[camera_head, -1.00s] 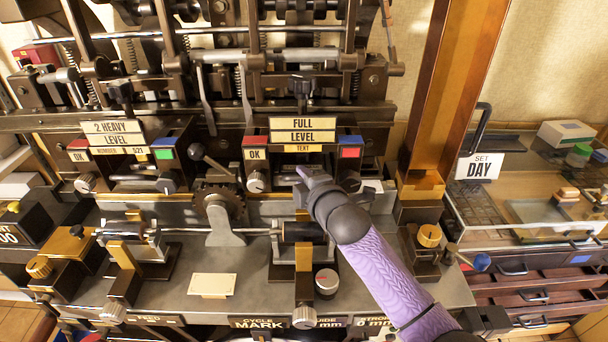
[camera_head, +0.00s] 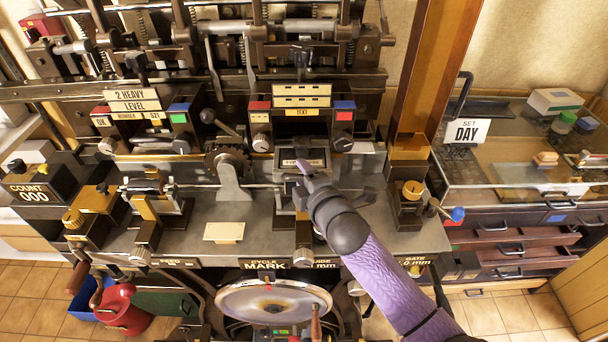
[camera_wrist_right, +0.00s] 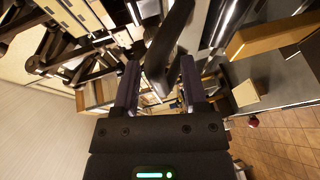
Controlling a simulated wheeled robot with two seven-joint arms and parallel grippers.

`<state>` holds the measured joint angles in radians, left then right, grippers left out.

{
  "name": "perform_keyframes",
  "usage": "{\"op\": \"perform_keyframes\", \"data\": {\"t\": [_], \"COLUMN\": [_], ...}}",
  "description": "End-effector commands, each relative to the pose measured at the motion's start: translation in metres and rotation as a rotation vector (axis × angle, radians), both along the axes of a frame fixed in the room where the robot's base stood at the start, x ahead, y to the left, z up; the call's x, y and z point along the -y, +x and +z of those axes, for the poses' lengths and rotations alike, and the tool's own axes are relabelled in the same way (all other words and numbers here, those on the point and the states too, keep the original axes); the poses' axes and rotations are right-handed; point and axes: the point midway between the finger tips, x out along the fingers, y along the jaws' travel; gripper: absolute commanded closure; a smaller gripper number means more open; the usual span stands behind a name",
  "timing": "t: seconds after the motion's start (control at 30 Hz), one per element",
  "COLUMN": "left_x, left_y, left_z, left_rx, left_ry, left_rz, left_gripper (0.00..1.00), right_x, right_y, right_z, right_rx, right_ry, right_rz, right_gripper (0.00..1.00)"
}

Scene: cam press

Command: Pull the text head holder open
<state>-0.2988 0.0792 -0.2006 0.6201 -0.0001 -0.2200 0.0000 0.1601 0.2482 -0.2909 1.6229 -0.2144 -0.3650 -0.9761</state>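The text head (camera_head: 301,115) is the dark unit with blank cream plates over a small TEXT tag, in the head view's upper middle. Below it a dark framed block with a pale strip, seemingly its holder (camera_head: 303,155), sits in front of the head. My right gripper (camera_head: 305,175) comes in from the lower right with its fingertips at this block's lower edge. In the right wrist view its two purple fingers (camera_wrist_right: 158,85) stand apart. A dark bar (camera_wrist_right: 172,50) passes between them, nearer the right finger; contact is unclear. My left gripper is out of view.
A similar head marked 2 HEAVY LEVEL (camera_head: 135,100) stands to the left. A toothed wheel (camera_head: 228,160) and lever are close left of my gripper. A wooden post (camera_head: 415,85) rises at right. A large round disc (camera_head: 273,300) lies below the bench's front edge.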

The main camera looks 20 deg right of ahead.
Motion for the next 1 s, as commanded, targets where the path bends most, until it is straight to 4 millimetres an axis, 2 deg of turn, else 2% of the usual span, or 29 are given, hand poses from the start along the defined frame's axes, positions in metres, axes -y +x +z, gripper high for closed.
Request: {"op": "perform_keyframes", "data": {"t": [0.17, 0.27, 0.5, 0.6, 0.73, 1.0], "left_x": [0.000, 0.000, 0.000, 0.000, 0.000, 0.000], "left_y": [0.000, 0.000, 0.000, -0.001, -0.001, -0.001], "left_z": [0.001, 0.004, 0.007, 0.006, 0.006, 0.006], "left_rx": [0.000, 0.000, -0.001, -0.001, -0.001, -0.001], "left_ry": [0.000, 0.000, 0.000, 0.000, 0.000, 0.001], "left_rz": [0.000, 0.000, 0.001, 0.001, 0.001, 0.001], "left_gripper": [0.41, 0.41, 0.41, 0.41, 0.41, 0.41], "right_x": [0.001, 0.003, 0.009, 0.011, 0.012, 0.012], "right_y": [-0.005, -0.022, -0.077, -0.091, -0.098, -0.097], "right_z": [0.001, 0.004, 0.015, 0.017, 0.019, 0.019], "right_rx": [-0.001, -0.002, -0.002, -0.001, 0.000, 0.001], "right_ry": [0.000, 0.000, -0.001, 0.000, 0.000, 0.000], "right_rz": [0.000, 0.001, 0.001, 0.000, 0.000, 0.000], "right_gripper": [0.45, 0.45, 0.45, 0.45, 0.45, 0.45]}}
